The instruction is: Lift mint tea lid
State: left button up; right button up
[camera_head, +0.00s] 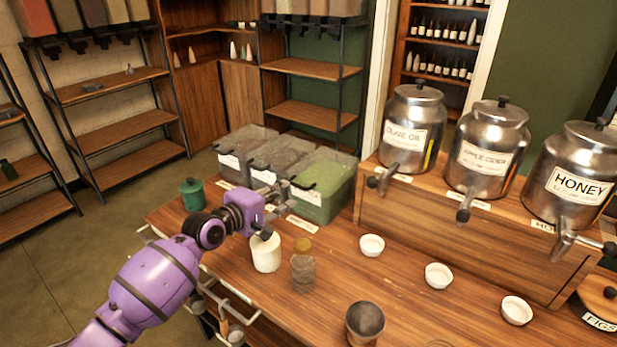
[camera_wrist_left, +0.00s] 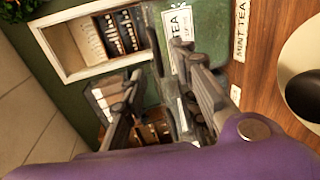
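Three clear bins with white labels stand at the left back of the wooden table. The nearest bin (camera_head: 325,189) holds green contents. My left gripper (camera_head: 283,199) is in front of the bins, close to the nearest one. In the left wrist view my left gripper (camera_wrist_left: 163,75) has its fingers apart, with nothing clearly held between them. A bin label (camera_wrist_left: 180,32) reading "TEA" is just beyond the fingers, and a "MINT TEA" label (camera_wrist_left: 241,30) lies on the table. The fingers partly hide the bin front; whether they touch the lid I cannot tell. My right gripper is out of view.
A white jar (camera_head: 265,254) stands just below my left gripper, beside a cork-topped glass jar (camera_head: 303,270). A green canister (camera_head: 192,194) is left. White bowls (camera_head: 372,246) and a dark-topped cup (camera_head: 365,322) are right. Metal dispensers (camera_head: 489,150) stand on a raised wooden stand.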

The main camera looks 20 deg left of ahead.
aim_at(295, 185)
pick_arm(q)
jog(key=b+x, duration=0.1)
jog(key=x, duration=0.6)
jog(key=shift+w+d+r, duration=0.1)
jog(key=shift+w+r, duration=0.05)
jog(key=shift+w, duration=0.05)
grip_shut()
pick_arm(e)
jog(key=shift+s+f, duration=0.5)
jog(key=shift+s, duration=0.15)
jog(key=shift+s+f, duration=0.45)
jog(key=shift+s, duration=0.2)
